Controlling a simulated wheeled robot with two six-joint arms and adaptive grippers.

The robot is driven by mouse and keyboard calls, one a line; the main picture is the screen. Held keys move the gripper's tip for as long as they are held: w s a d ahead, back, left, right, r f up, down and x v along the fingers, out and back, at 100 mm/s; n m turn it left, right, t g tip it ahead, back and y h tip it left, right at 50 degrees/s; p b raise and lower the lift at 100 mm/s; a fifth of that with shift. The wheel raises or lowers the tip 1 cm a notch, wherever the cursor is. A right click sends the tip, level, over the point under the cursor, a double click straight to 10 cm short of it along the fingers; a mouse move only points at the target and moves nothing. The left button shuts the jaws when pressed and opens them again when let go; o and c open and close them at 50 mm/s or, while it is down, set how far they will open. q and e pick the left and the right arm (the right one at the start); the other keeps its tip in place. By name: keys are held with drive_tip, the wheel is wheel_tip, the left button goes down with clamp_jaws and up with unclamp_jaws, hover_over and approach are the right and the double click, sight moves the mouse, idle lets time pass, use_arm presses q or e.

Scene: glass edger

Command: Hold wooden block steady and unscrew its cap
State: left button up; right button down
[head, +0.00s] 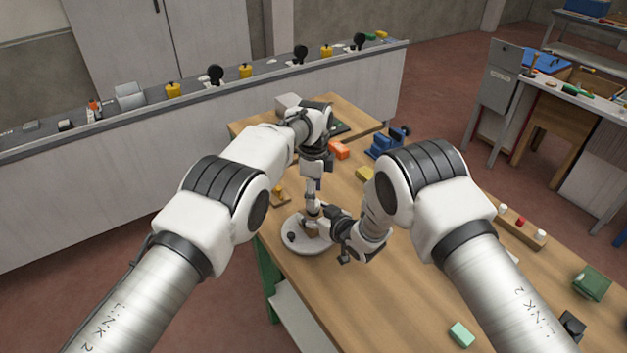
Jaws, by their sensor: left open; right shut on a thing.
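The small brown wooden block (312,231) stands on a round pale plate (296,245) near the table's left edge. It is partly hidden by my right gripper (322,223), which comes in from the right and is shut on it. A narrow whitish part, which looks like the cap (311,207), rises above the block. My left gripper (314,182) points down from above and is open at the top of this part. I cannot tell whether its fingers touch it.
An orange block (339,149), a yellow block (364,174) and a blue vise-like tool (384,143) lie farther back. A pegged strip (521,228) and mint block (461,334) are right; the front table is mostly clear.

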use_arm(q)
wheel_tip(320, 180, down, 4)
drive_tip(key=shift+r, duration=0.25)
use_arm(e)
drive_tip(key=shift+f, duration=0.1)
use_arm(q)
clamp_jaws()
drive_tip(key=n, duration=0.6)
drive_tip(key=shift+n, duration=0.3)
drive_tip(key=n, duration=1.8)
drive_tip(key=shift+n, duration=0.4)
drive_tip(key=shift+s, duration=0.1)
drive_tip(key=shift+d, duration=0.1)
drive_tip(key=shift+r, duration=1.15)
